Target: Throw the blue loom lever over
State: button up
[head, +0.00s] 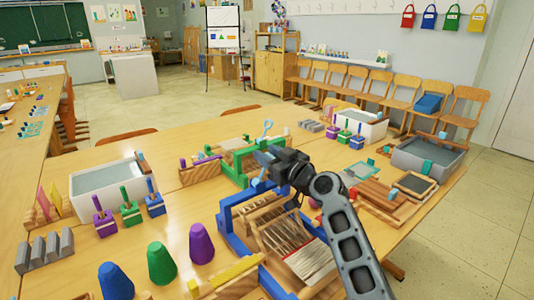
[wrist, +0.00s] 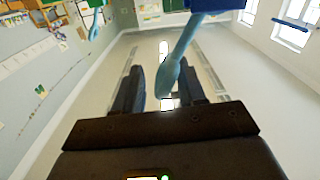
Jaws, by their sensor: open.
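The blue loom (head: 228,222) stands on the near table, with pale threads across its frame. The fingers are apart, with space visible on the left of the lever; contact on the right cannot be told.
A green loom (head: 238,157) with its own light blue lever (head: 266,128) stands just behind. Purple, green and blue cones (head: 161,263) stand at the front left. Grey-filled trays (head: 428,160) and small boards (head: 414,185) crowd the right side.

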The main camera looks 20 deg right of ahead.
jog(key=shift+w+a, duration=0.1)
jog(key=shift+w, duration=0.25)
jog(key=shift+c, duration=0.3)
jog(key=c, duration=0.6)
grip_shut()
jog(key=shift+d, duration=0.2)
